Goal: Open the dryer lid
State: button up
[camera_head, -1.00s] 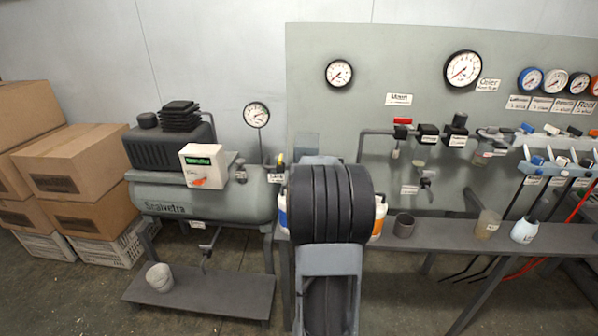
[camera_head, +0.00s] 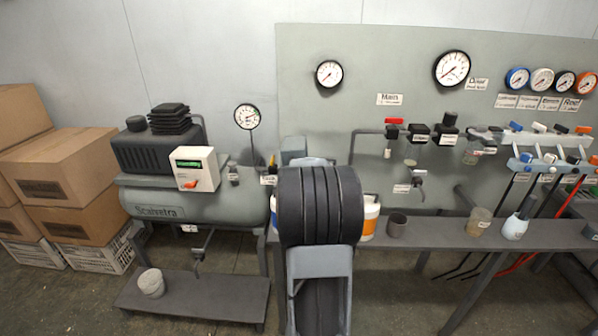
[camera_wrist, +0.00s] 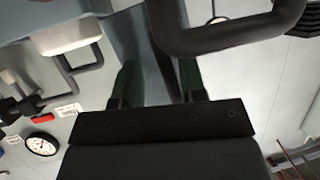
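No lid marked as the dryer's can be made out. A pale blue-grey box (camera_head: 293,147) shows partly behind my arm in the head view; whether it is the dryer is unclear. My gripper is hidden behind my arm there. In the wrist view my gripper (camera_wrist: 158,82) has its two dark, green-sided fingers apart. A blue-grey surface (camera_wrist: 120,32) and a dark upright strip lie beyond and between the fingers. A thick dark looped handle (camera_wrist: 225,38) crosses the top of that view; what it belongs to is unclear. No contact with the fingers shows.
A compressor tank (camera_head: 150,203) carrying a white box (camera_head: 195,168) stands at left, beside cardboard boxes (camera_head: 70,170). A panel with gauges (camera_head: 451,68) and valves stands at right, above a bench (camera_head: 440,235) with cups. A white-and-orange container (camera_head: 369,218) sits right beside my arm.

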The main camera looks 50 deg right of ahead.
jog(key=p+v, duration=0.2)
jog(key=v, duration=1.1)
jog(key=shift+s+a, duration=0.25)
jog(key=shift+s, duration=0.05)
jog(key=shift+r, duration=0.15)
jog(key=shift+c, duration=0.2)
